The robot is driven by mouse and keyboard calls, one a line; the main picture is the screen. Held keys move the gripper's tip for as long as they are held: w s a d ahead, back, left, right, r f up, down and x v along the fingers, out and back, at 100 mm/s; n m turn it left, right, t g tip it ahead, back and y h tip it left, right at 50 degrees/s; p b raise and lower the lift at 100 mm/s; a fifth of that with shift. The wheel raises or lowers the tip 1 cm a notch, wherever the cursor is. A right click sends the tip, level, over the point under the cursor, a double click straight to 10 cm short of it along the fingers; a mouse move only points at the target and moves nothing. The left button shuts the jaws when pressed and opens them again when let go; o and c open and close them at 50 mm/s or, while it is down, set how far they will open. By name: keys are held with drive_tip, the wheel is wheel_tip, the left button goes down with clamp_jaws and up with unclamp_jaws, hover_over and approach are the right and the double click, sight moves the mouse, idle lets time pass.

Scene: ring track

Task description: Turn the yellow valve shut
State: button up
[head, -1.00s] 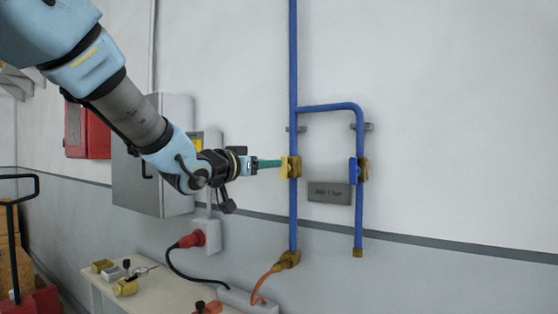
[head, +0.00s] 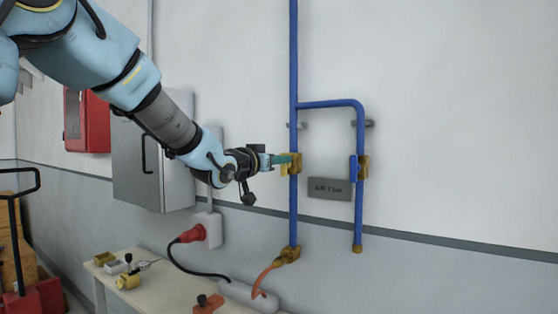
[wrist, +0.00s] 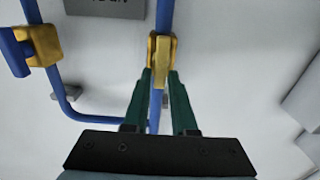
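The yellow valve (head: 293,164) sits on the straight blue vertical pipe, level with my gripper. In the wrist view, its yellow handle (wrist: 162,50) points down between the tips of my green fingers. My gripper (head: 284,160) reaches it from the left in the head view, with the fingertips overlapping the handle. In the wrist view, my gripper (wrist: 160,76) has a narrow gap between its fingers, one on each side of the handle's lower end. I cannot tell whether both fingers press on it.
A grey cabinet (head: 150,165) is behind my arm. A bench (head: 150,290) with fittings is below.

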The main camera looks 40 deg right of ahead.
clamp_jaws()
idle(0.4)
drive_tip(key=n+p, duration=0.2)
drive_tip(key=n, duration=0.4)
drive_tip(key=w+f+n+p, duration=0.1)
drive_tip(key=n+p, duration=0.1)
drive_tip(key=n, duration=0.4)
drive_tip(key=n+p, duration=0.2)
drive_tip(key=n, duration=0.3)
drive_tip(key=shift+w+a+f+n+p, duration=0.2)
drive_tip(key=shift+w+n+p, duration=0.15)
drive_tip(key=shift+n, duration=0.05)
idle(0.4)
